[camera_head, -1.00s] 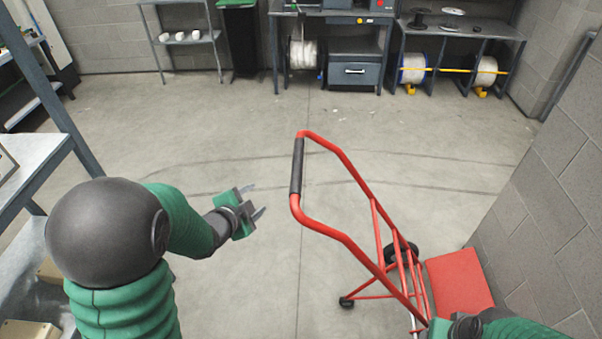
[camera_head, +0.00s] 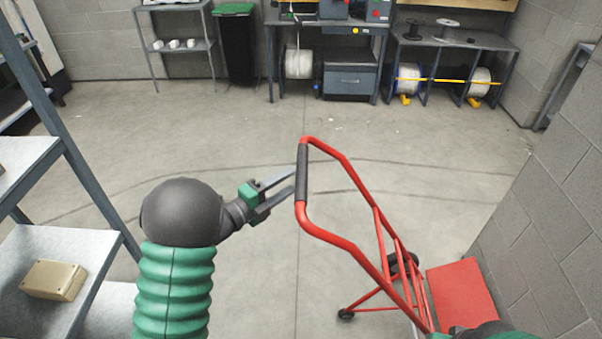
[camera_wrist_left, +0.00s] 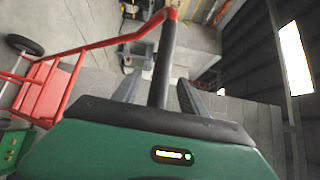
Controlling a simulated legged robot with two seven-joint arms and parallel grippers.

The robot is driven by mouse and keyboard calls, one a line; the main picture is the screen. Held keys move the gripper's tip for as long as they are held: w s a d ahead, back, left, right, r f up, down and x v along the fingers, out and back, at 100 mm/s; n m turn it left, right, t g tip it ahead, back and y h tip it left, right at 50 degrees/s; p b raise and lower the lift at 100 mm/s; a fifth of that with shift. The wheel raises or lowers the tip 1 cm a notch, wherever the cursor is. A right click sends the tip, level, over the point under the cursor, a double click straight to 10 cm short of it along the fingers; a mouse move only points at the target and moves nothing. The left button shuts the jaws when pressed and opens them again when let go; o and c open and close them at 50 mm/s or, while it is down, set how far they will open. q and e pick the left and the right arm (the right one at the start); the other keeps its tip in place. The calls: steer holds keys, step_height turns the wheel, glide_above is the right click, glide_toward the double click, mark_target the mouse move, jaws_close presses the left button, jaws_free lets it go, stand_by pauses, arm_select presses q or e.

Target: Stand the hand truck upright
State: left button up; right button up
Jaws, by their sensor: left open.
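The red tubular hand truck (camera_head: 345,246) stands at a slant on the floor, right of centre in the head view. Its black-sleeved handle grip (camera_head: 302,173) is at the upper left end of the frame. My left gripper (camera_head: 288,181) is open, with its fingertips at the grip. In the left wrist view the black grip (camera_wrist_left: 163,65) shows between the two fingers; I cannot tell if they touch it. The red toe plate (camera_head: 462,291) and dark wheels are at the lower right. My right gripper (camera_head: 456,331) is partly in view there, its fingers hidden.
A grey block wall (camera_head: 545,215) stands close on the right of the hand truck. A metal shelf (camera_head: 75,240) with a tan box (camera_head: 53,280) is on the left. Benches with cable reels (camera_head: 408,77) and a green-lidded bin (camera_head: 235,45) line the back. The middle floor is clear.

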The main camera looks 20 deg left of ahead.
mark_target(303, 175)
arm_select(q)
steer(key=x, duration=0.4)
steer(key=d+x, duration=0.1)
steer(key=x, duration=0.1)
steer(key=shift+s+r, duration=0.15)
steer(key=shift+s, duration=0.1)
steer(key=shift+a, duration=0.3)
steer(key=shift+c, duration=1.1)
steer(key=shift+a, duration=0.15)
steer(key=c, duration=0.5)
steer(key=shift+s, duration=0.1)
jaws_close()
steer(key=shift+d, duration=0.25)
